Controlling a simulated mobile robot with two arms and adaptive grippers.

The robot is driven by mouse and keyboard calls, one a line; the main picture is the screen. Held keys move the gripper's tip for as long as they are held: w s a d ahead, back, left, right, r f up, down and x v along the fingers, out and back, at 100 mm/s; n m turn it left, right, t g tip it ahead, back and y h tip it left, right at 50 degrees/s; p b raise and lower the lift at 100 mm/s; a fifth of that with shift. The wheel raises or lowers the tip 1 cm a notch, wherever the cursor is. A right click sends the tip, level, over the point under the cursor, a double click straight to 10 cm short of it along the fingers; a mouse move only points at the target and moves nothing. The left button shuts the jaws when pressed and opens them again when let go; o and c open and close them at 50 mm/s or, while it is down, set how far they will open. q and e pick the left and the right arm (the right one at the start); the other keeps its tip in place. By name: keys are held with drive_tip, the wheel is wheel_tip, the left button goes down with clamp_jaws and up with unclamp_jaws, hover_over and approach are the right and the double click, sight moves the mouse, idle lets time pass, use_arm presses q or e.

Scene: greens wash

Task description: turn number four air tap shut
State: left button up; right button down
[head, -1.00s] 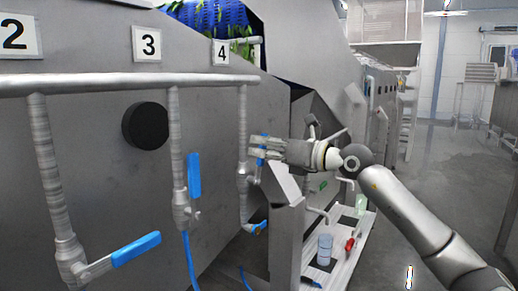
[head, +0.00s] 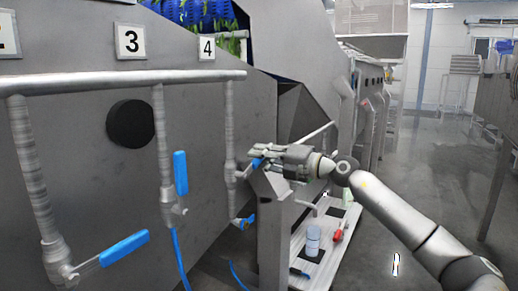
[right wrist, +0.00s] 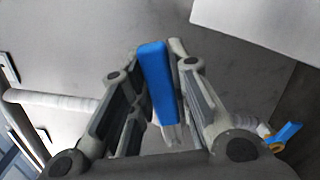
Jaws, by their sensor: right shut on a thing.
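The number four sign (head: 207,47) is on the grey panel above the fourth vertical pipe (head: 229,125). My right gripper (head: 256,157) is at the tap on that pipe, shut on its blue lever (head: 257,163). In the head view the lever is mostly hidden by the fingers and slants up to the right from the pipe. In the right wrist view the blue lever (right wrist: 157,80) stands between the two fingers of my right gripper (right wrist: 160,85). My left gripper is not in view.
The number three tap's blue lever (head: 181,172) stands upright; another blue lever (head: 123,247) at left slants near level. A lower blue part (head: 243,220) sits below tap four. A white shelf (head: 330,235) holds a blue-white container (head: 313,240). Wet floor is open at right.

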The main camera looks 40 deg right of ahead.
drive_tip(key=shift+w+d+f+m+p, duration=0.1)
drive_tip(key=shift+f+m+p, duration=0.1)
drive_tip(key=shift+f+m, duration=0.4)
drive_tip(key=shift+s+d+f+m+p, duration=0.1)
drive_tip(key=shift+f+m+p, duration=0.25)
drive_tip(key=shift+m, duration=0.45)
drive_tip(key=shift+w+d+f+m+p, duration=0.1)
drive_tip(key=shift+f+m, duration=0.45)
drive_tip(key=shift+m, duration=0.15)
drive_tip(key=shift+f, duration=0.1)
drive_tip(key=c, duration=1.3)
unclamp_jaws()
drive_tip(key=shift+v, duration=6.05)
